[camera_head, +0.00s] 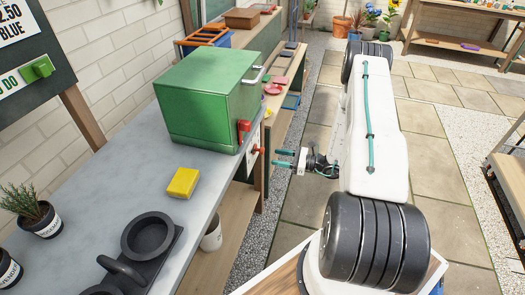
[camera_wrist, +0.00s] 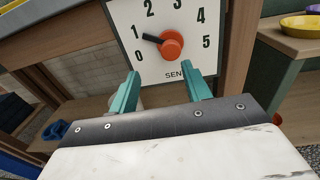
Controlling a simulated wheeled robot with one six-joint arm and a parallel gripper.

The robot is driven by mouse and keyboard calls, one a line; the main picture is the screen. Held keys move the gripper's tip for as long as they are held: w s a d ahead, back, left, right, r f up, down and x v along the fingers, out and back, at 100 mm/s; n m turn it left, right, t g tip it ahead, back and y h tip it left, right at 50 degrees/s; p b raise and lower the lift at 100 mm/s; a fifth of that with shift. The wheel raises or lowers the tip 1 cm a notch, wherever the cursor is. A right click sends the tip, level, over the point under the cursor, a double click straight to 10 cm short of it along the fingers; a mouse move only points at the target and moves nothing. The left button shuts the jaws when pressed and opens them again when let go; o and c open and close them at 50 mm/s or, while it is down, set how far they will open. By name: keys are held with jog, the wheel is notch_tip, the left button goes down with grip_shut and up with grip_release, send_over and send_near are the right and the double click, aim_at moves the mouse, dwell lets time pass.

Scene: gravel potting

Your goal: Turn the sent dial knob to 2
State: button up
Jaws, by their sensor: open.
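The sent dial is a white plate (camera_wrist: 188,22) with the numbers 0 to 5 and the letters "SEN" at its lower edge. Its round orange-red knob (camera_wrist: 172,46) has a black pointer that points left and slightly up, at about 1. In the head view the knob (camera_head: 257,150) shows small on the side of the bench, below the green box. My gripper (camera_head: 277,158) is open and empty, just right of the knob and apart from it. In the wrist view its teal fingers (camera_wrist: 161,88) sit below the knob, one to each side.
A yellow bowl (camera_wrist: 300,24) rests on a shelf to the right in the wrist view. The paved aisle (camera_head: 425,165) is open.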

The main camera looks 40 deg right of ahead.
aim_at(262, 150)
jog(key=shift+t+h, duration=0.3)
jog(key=shift+t, duration=0.1)
jog(key=x, duration=0.5)
jog(key=w+d+x, duration=0.1)
jog(key=x, duration=0.2)
jog(key=shift+s+d+r, duration=0.1)
jog(key=shift+r, duration=0.15)
jog(key=c, duration=0.7)
